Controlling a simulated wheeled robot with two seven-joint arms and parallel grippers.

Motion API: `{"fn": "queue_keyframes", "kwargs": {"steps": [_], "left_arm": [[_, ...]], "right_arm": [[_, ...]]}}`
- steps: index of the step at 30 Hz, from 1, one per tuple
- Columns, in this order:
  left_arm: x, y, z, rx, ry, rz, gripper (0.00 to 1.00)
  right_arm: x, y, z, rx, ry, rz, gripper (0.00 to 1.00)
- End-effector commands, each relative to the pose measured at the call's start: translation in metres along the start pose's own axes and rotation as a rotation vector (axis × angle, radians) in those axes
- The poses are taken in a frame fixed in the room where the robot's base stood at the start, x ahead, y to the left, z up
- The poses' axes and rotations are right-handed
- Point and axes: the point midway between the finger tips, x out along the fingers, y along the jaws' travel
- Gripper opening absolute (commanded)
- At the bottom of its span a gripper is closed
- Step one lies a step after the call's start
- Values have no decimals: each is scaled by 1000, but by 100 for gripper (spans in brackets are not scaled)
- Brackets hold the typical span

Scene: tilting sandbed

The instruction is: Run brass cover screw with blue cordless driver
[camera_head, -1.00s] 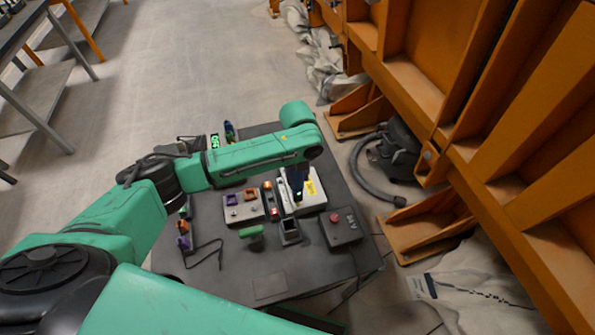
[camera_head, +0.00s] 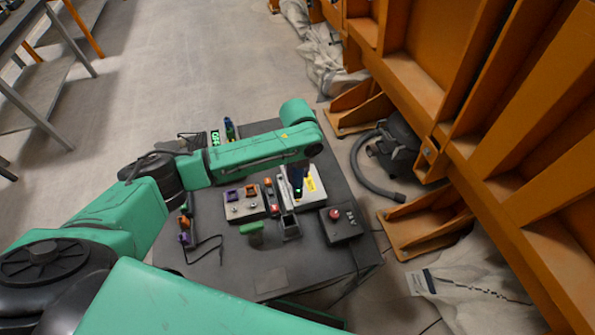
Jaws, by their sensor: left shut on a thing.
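My left gripper (camera_head: 297,166) is over the right part of the dark table (camera_head: 270,284), mostly hidden under my green wrist. It is shut on the blue cordless driver (camera_head: 298,182), which points down at a white block (camera_head: 312,198) with a yellow label. A small green light shows low on the driver. The brass cover screw cannot be made out; the driver and wrist cover that part of the block. I cannot tell whether the driver tip touches anything. My right gripper is not in view.
A grey block (camera_head: 244,209) with purple and orange pieces stands left of the white block. A dark box with a red button (camera_head: 336,214), a green-handled item (camera_head: 251,228) and a small open holder (camera_head: 290,226) are nearer. Orange steel framework (camera_head: 440,90) rises at right.

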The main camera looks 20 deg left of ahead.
Motion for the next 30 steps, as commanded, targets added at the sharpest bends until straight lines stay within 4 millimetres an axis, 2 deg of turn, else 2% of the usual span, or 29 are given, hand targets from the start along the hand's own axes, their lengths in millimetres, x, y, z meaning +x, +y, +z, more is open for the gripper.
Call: {"fn": "queue_keyframes", "kwargs": {"steps": [30], "left_arm": [[9, 0, 0, 0, 1, 0, 0]], "right_arm": [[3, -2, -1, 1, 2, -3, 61]]}}
